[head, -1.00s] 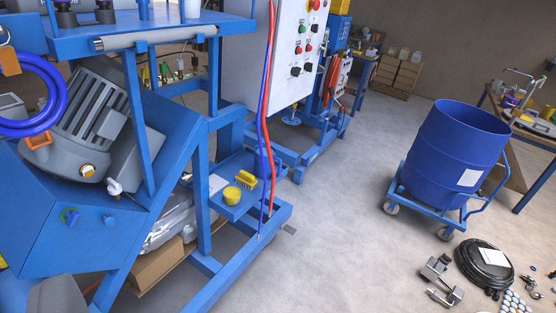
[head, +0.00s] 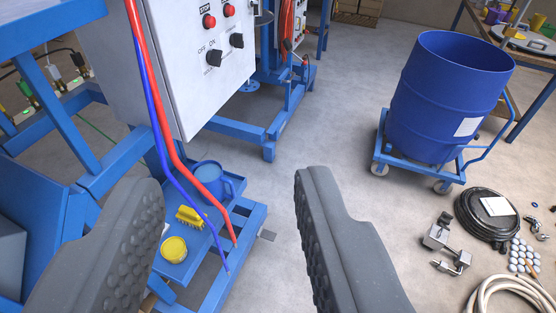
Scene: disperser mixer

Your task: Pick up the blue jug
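The blue jug (head: 211,180) stands upright on a small blue tray shelf (head: 174,268) low on the machine frame, in the left half of the head view. Its handle points right, and the red and blue hoses (head: 167,130) pass in front of part of it. A yellow brush (head: 189,217) and a round yellow tub (head: 174,249) sit on the same shelf, nearer to me. My gripper (head: 232,190) is open and empty. Its two grey padded fingers are wide apart, with the jug beyond them and seen between them.
A white control box (head: 180,70) with buttons hangs above the shelf, close to the jug. A large blue drum (head: 445,100) on a wheeled dolly stands right. Clamps (head: 447,243), a coiled black cable (head: 487,214) and a beige hose (head: 510,295) lie on the floor. The middle floor is clear.

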